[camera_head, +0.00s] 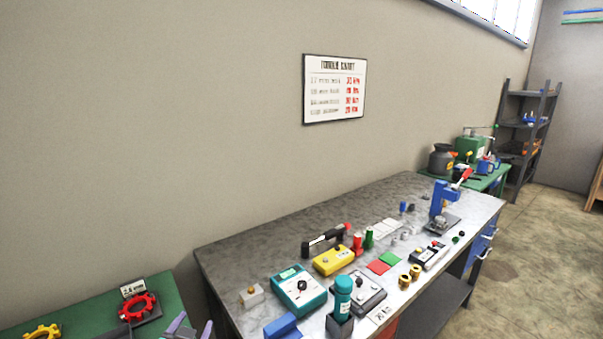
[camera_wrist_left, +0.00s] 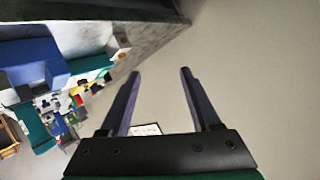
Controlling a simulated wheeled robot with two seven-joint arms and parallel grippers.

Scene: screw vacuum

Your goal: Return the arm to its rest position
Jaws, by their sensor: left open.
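My left gripper (camera_head: 188,328) shows only in part at the bottom edge of the head view, near the gap between the green-topped table and the grey workbench. In the left wrist view its two purple-grey fingers (camera_wrist_left: 160,74) stand apart with nothing between them. The plain wall lies behind them in that view. The gripper is open and empty, and touches nothing that I can see. The rest of the left arm is out of the head view. My right gripper is in neither view.
The grey workbench (camera_head: 235,257) holds a teal meter (camera_head: 297,290), a teal bottle (camera_head: 343,287), a yellow box (camera_head: 333,260) and a blue press (camera_head: 440,200). The green-topped table (camera_head: 85,315) at lower left holds a red gear (camera_head: 127,313) and a yellow gear (camera_head: 42,332).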

